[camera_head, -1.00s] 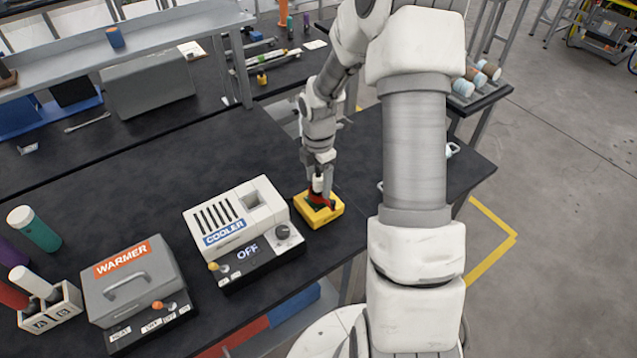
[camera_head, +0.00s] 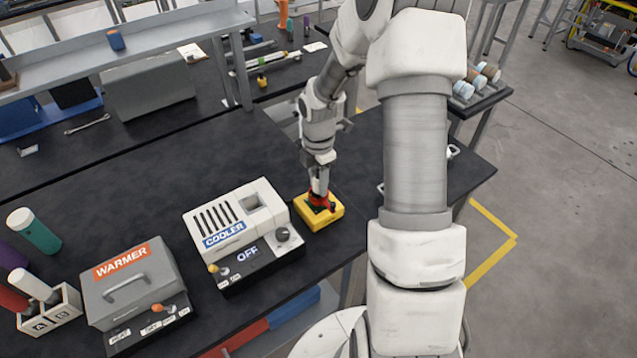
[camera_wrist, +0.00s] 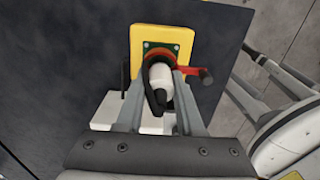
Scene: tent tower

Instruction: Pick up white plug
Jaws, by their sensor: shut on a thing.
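The white plug (camera_wrist: 161,82) shows in the wrist view between the fingers of my gripper (camera_wrist: 160,92), which is shut on it. The plug stands at the yellow block (camera_wrist: 179,43), which has a green face and a red lever (camera_wrist: 198,77) beside the plug. I cannot tell whether the plug is still seated in the block. In the head view my gripper (camera_head: 319,190) is right at the yellow block (camera_head: 318,217), and its fingers largely hide the plug there.
The cooler box (camera_head: 247,238) reading OFF stands close left of the yellow block. The grey warmer (camera_head: 133,283) and a holder with tubes (camera_head: 58,312) are farther left. The black table is clear behind the cooler. The table's front edge is near the block.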

